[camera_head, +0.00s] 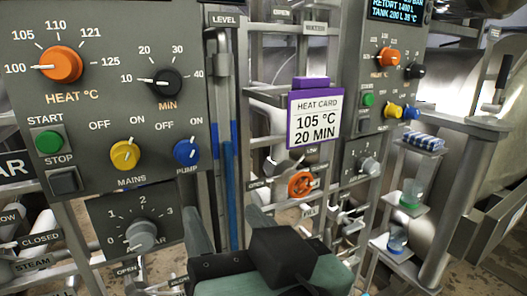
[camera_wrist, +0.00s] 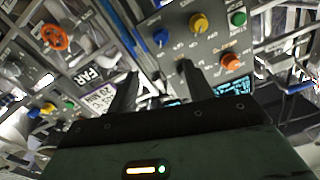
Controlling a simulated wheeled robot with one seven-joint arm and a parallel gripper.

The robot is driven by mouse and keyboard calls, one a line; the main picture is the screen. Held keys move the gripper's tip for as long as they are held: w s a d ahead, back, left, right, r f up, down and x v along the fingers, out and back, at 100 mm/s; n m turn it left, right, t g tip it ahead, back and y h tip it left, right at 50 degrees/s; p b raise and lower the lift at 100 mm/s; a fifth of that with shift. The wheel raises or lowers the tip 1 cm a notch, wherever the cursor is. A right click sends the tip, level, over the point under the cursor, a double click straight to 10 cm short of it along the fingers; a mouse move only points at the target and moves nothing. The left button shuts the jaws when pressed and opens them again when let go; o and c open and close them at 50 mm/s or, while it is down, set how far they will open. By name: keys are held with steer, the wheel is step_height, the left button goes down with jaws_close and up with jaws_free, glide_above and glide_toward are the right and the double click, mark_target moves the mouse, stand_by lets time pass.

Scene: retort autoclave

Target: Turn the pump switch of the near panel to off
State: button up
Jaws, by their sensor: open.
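The near panel (camera_head: 95,100) fills the left of the head view. Its blue pump switch (camera_head: 186,152) sits at the lower right, under OFF and ON marks; its pale pointer seems to lean right, towards ON. The yellow mains switch (camera_head: 125,155) is left of it. My gripper (camera_head: 225,215) is open and empty, below and right of the pump switch and apart from it. In the wrist view the picture is upside down; the blue pump switch (camera_wrist: 160,37) shows above my open fingers (camera_wrist: 161,85), with nothing between them.
A grey selector knob (camera_head: 142,235) is below the panel. The heat knob (camera_head: 61,65) and green start button (camera_head: 48,142) are on the panel. A blue vertical tube (camera_head: 228,190) stands close right of it. The heat card (camera_head: 315,118) and a similar far panel (camera_head: 385,90) are further right.

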mark_target(190, 160)
steer(key=p+x, duration=0.8)
steer(key=x, duration=0.9)
steer(key=shift+a+p, duration=0.15)
steer(key=shift+p, duration=0.25)
steer(key=c, duration=1)
